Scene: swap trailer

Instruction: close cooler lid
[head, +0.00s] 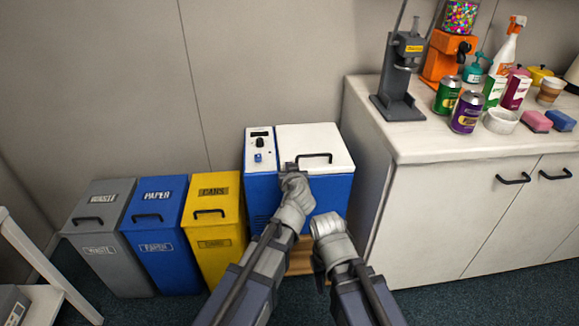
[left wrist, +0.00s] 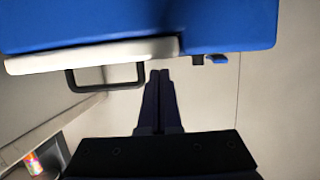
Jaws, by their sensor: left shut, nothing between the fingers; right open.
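The cooler (head: 330,192) is a blue box with a white lid (head: 318,137) and a dark bar handle (head: 314,156). The lid lies flat on top, and I see no clear gap under it. In the left wrist view, which looks upside down, the lid's white edge (left wrist: 95,55) sits against the blue body (left wrist: 130,20). My left gripper (head: 289,168) is shut and empty at the lid's front left, beside the handle; its fingertips (left wrist: 159,73) also show there. I cannot tell whether they touch the lid. My right gripper (head: 320,282) is open and low before the cooler.
A control panel (head: 260,143) with a knob is at the cooler's left. Grey (head: 98,245), blue (head: 160,240) and yellow (head: 215,235) bins stand further left. A white counter (head: 420,150) with cans, bottles and a grey press (head: 400,85) stands close on the right.

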